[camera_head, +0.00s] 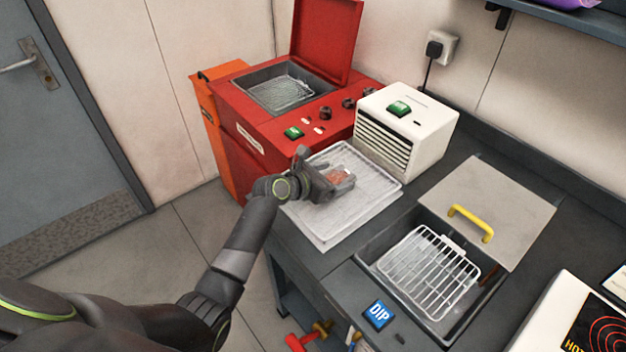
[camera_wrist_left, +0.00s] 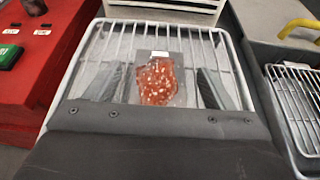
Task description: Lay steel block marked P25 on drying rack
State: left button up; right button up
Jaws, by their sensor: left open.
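The drying rack (camera_head: 372,172) is a white wire rack in a pale tray in the middle of the head view; its wires also show in the left wrist view (camera_wrist_left: 92,52). A grey steel block (camera_head: 341,177) with a rough reddish, white-flecked patch lies on it. In the left wrist view the block (camera_wrist_left: 158,80) shows a small white label at its far end, too small to read. My left gripper (camera_head: 336,186) is open over the rack, its fingers apart on either side of the block with gaps showing. My right gripper is not in view.
A red machine (camera_head: 262,130) with a raised lid stands behind the rack, and a white vented box (camera_head: 425,125) stands to the right. A sunken DIP tank (camera_head: 365,255) with a wire basket (camera_head: 425,275) and a yellow-handled lid (camera_head: 500,205) is at front right.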

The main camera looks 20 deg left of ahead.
pick_arm(q)
jog(key=v, duration=1)
jog(key=shift+s+a+r, duration=0.1)
jog(key=shift+s+a, duration=0.1)
jog(key=shift+s, duration=0.15)
